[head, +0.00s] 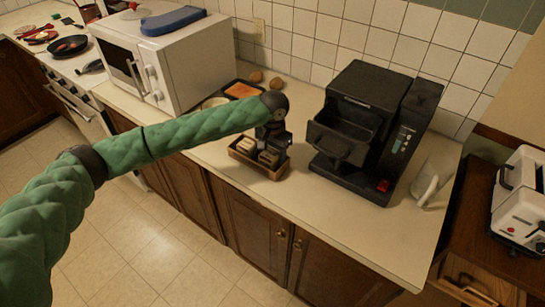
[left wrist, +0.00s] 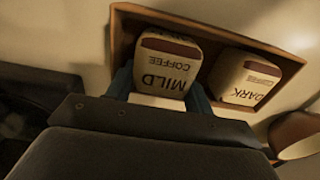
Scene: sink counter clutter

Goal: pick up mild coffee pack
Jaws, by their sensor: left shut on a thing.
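The mild coffee pack (left wrist: 165,68) is cream with a brown band and the words "MILD COFFEE", upside down in the left wrist view. My left gripper (left wrist: 160,95) has a finger on each side of it and is shut on it. In the head view my left gripper (head: 272,137) points down over the brown wooden tray (head: 264,172), where the pack is hard to tell apart. The dark coffee pack (left wrist: 245,78) lies beside the mild one, to the right in the left wrist view, within the tray. My right gripper is not in view.
A black coffee machine (head: 360,130) stands close to the right of the tray. A white microwave (head: 165,60) stands to the left. An orange-topped dark tray (head: 243,90) and small brown round items (head: 275,83) are behind. The counter's front edge is clear.

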